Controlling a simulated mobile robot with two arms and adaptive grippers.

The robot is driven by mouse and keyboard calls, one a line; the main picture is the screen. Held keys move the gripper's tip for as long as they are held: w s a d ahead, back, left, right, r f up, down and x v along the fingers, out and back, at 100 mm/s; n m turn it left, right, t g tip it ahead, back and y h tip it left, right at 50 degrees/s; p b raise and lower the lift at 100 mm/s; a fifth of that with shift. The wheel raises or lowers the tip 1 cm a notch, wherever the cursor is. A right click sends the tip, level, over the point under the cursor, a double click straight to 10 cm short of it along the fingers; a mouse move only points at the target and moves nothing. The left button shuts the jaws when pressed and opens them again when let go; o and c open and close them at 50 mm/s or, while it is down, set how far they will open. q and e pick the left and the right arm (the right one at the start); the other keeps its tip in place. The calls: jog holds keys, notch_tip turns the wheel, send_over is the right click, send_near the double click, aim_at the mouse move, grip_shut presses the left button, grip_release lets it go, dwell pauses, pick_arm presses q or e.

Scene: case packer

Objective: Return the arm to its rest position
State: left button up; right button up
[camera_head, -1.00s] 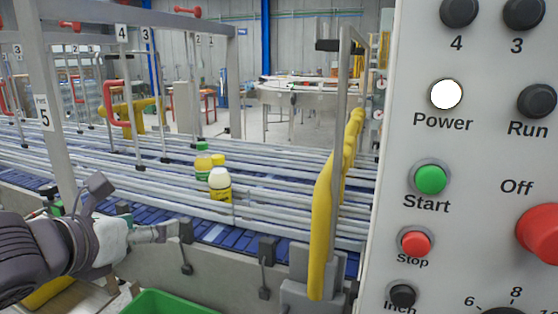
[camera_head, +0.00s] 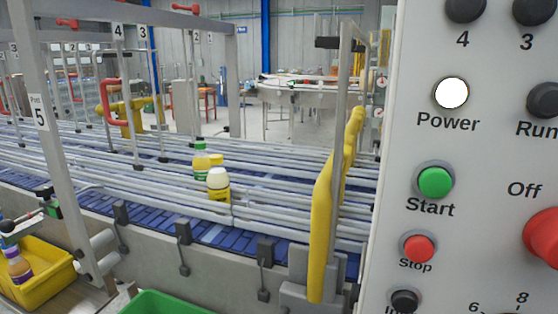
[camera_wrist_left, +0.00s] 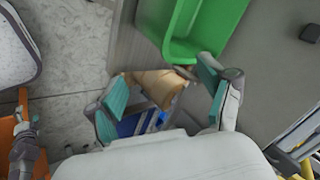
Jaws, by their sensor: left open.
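My left gripper (camera_wrist_left: 165,97) shows in the left wrist view with its two teal-padded fingers spread apart and nothing between them. Beyond the fingers are a brown, crumpled-looking item (camera_wrist_left: 158,86) and a blue item (camera_wrist_left: 135,124), too unclear to name. My left arm is out of the head view.
Bottles (camera_head: 218,183) stand on the blue conveyor (camera_head: 150,222) between rails. A control panel (camera_head: 470,150) fills the right side, beside a yellow guard (camera_head: 322,230). A yellow bin (camera_head: 50,282) holding a bottle (camera_head: 18,264) and a green bin (camera_head: 165,303) sit in front.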

pick_arm(q)
jog(key=s+a+f+n+g+y, duration=0.2)
jog(key=s+f+n+g, duration=0.3)
jog(key=s+f+n, duration=0.9)
notch_tip(320, 180, down, 24)
jog(key=s+f+m, duration=0.1)
jog(key=s+m, duration=0.1)
jog(key=s, duration=0.1)
jog(key=s+a+f+g, duration=0.2)
jog(key=s+a+f, duration=0.1)
jog(key=s+f, duration=1.3)
jog(key=shift+b, duration=0.3)
jog(key=shift+a+r, duration=0.1)
